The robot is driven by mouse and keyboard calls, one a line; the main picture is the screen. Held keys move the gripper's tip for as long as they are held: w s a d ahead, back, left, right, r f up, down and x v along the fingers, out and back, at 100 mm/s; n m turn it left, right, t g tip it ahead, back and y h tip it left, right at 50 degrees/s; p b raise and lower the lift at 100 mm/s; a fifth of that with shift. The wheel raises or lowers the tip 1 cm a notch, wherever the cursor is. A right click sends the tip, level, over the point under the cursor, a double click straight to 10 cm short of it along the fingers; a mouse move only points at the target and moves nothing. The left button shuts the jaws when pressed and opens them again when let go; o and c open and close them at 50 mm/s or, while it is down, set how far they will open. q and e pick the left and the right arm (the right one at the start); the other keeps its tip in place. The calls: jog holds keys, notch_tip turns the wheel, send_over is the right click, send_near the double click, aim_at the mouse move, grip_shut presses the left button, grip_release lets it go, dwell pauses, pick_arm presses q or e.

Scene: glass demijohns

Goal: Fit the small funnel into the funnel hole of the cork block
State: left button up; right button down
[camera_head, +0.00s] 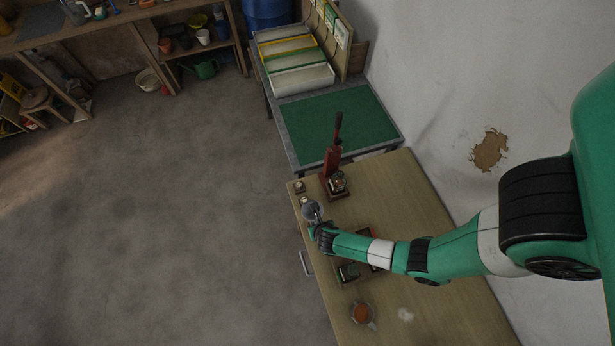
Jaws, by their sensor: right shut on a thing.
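My right gripper (317,218) is over the left edge of the wooden table (400,200), shut on a small greyish, round-mouthed thing that looks like the funnel (311,209). The funnel's spout is hidden, and I cannot tell whether it touches anything below. Small brownish items stand just beyond it near the table's far left corner, one of them at the edge (299,187). They are too small for me to tell whether one is the cork block or to see a funnel hole. My left gripper is not in view.
A red upright tool (332,165) with a dark handle stands behind the gripper. Dark trays (348,272) lie partly under my right arm. An orange-brown round thing (361,313) is nearer. A green mat (338,122) and planter boxes (303,79) lie beyond.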

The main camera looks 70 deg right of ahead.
jog(key=shift+s+a+f, duration=0.15)
jog(key=shift+s+a, duration=0.1)
jog(key=shift+a, duration=0.2)
jog(key=shift+d+f, duration=0.1)
jog(key=shift+f+b, duration=0.15)
jog(key=shift+b, duration=0.15)
notch_tip(320, 180, down, 5)
jog(key=b, duration=0.6)
jog(key=shift+f, duration=0.1)
jog(key=c, duration=1.4)
grip_release()
grip_shut()
jog(key=shift+f, duration=0.25)
jog(key=shift+p, duration=0.4)
